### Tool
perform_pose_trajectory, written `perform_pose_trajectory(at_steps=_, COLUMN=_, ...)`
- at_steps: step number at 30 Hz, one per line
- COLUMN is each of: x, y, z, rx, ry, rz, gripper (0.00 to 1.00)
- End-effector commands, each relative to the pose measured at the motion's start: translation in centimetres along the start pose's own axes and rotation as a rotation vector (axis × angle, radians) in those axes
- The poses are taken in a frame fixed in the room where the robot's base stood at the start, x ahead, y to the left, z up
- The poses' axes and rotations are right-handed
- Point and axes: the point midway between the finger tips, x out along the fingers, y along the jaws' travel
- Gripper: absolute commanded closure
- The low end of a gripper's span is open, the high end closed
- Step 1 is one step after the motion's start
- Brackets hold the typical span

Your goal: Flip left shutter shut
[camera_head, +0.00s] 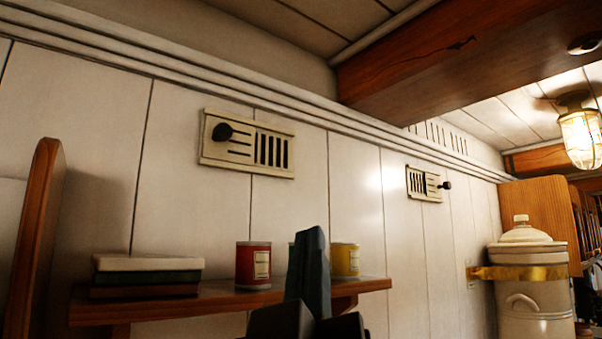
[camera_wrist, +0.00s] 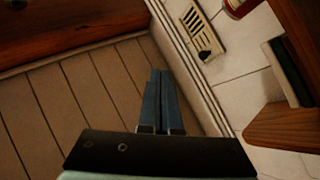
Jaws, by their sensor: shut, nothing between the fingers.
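The left shutter (camera_head: 246,150) is a cream vent plate high on the white panelled wall. Its black knob (camera_head: 222,132) sits at the left end, and dark vertical slots show open on the right half. It also shows in the wrist view (camera_wrist: 193,22), with the knob (camera_wrist: 205,55) at its lower end. My gripper (camera_head: 313,232) is below and to the right of this shutter in the head view, apart from it. In the wrist view its blue-grey fingers (camera_wrist: 160,72) are together and empty, pointing along the ceiling edge beside the wall.
A second shutter (camera_head: 425,184) with its knob at right is farther along the wall. Below, a wooden shelf (camera_head: 215,302) holds stacked books (camera_head: 147,277), a red tin (camera_head: 253,266) and a yellow tin (camera_head: 345,260). A wooden beam (camera_head: 430,60) crosses overhead. Wall around the left shutter is clear.

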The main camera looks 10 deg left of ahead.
Motion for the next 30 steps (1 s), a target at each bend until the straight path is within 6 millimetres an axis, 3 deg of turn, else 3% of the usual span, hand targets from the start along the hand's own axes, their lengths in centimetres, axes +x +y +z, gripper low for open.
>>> perform_pose_trajectory(at_steps=1, x=2.9, y=-2.1, z=-1.2, rx=-0.102, ry=-0.014, rz=-0.045, gripper=1.0)
perform_pose_trajectory(at_steps=6, x=10.1, y=-9.6, z=-4.3, rx=-0.564, ry=-0.061, rz=-0.203, gripper=1.0)
perform_pose_trajectory(at_steps=12, x=15.4, y=-15.4, z=-8.9, rx=-1.088, ry=-0.069, rz=-0.341, gripper=1.0)
perform_pose_trajectory(at_steps=19, x=17.7, y=-17.4, z=-11.7, rx=-1.419, ry=-0.073, rz=-0.408, gripper=1.0)
perform_pose_trajectory(at_steps=30, x=17.9, y=-17.6, z=-11.9, rx=-1.468, ry=-0.074, rz=-0.418, gripper=1.0)
